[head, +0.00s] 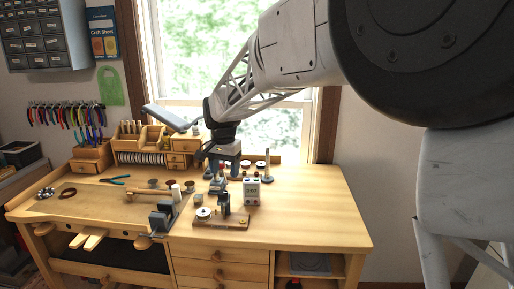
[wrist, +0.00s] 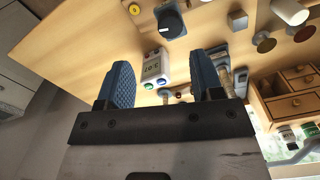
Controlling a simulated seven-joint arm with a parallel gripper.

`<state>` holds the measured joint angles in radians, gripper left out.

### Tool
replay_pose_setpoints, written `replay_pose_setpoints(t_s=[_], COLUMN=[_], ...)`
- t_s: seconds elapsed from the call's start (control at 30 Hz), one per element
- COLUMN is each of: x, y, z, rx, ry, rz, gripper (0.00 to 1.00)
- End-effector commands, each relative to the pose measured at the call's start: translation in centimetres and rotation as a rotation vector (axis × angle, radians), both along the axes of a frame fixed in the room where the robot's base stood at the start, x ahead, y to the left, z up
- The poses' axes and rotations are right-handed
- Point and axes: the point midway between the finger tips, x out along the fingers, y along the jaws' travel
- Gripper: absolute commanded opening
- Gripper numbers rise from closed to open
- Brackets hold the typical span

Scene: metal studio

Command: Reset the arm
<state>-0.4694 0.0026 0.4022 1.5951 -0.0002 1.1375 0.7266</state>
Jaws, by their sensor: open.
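My gripper (head: 223,170) hangs from my arm above the wooden workbench (head: 310,215), in front of the window. Its two blue fingers point down and stand apart, with nothing held between them. In the wrist view, my gripper (wrist: 164,72) shows the same wide gap. A small white device with a display (wrist: 154,66) shows beyond the fingers there, apart from them. The same device (head: 251,190) stands on the bench, right of and below my gripper in the head view.
A wooden base with a dial and post (head: 222,217) stands near the bench front. A dark block tool (head: 163,217) is left of it. Small wooden drawers (head: 178,161) and a tilted grey panel (head: 166,117) stand behind. The bench's right side is clear.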

Motion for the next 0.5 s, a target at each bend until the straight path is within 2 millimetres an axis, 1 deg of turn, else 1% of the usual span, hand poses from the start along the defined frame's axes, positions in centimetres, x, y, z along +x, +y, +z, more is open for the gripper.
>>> replay_pose_setpoints(t_s=[0.17, 0.27, 0.3, 0.5], x=[-1.7, -3.2, -3.9, -7.9], y=[-3.5, -6.2, -7.5, -13.2], z=[1.4, 2.2, 2.6, 3.8], rx=[0.007, 0.010, 0.012, 0.016], ry=[-0.016, -0.028, -0.033, -0.060], rz=[0.012, 0.025, 0.029, 0.058], gripper=[0.60, 0.60, 0.60, 0.60])
